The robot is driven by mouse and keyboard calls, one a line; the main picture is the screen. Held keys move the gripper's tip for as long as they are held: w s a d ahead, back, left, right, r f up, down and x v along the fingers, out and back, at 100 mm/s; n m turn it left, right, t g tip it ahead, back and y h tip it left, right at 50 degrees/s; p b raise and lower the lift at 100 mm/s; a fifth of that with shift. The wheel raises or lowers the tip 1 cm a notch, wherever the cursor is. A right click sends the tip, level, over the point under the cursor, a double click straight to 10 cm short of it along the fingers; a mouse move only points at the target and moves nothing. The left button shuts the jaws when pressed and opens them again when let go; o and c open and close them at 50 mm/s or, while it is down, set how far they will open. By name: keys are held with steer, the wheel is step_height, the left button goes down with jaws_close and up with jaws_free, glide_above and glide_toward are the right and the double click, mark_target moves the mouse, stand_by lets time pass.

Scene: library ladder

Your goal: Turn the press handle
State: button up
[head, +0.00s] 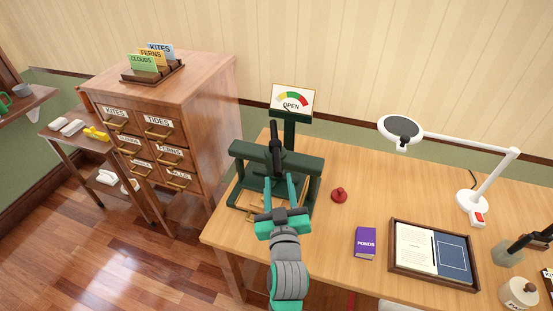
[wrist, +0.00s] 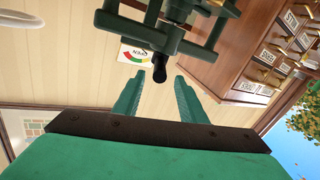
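The dark green press (head: 237,150) stands on the wooden table, left of its middle. Its black handle (head: 275,148) rises at the press's centre; its dark rounded end (wrist: 160,70) shows in the wrist view. A dial sign (head: 292,101) reading OPEN, with green, yellow and red bands, stands behind the press. My gripper (head: 280,178) is at the press's near side, its two teal fingers apart. In the wrist view my gripper (wrist: 159,78) is open, and the handle's end appears between the fingertips; I cannot tell whether they touch it.
A red stamp-like knob (head: 340,195), a purple PONDS book (head: 366,242) and a framed tray (head: 394,266) lie right of the press. A white lamp (head: 472,202) stands farther right. A wooden drawer cabinet (head: 190,95) is close on the left.

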mark_target(277, 159)
steer(key=w, duration=1)
steer(key=shift+w+a, duration=0.15)
steer(key=shift+a, duration=0.2)
jaws_close()
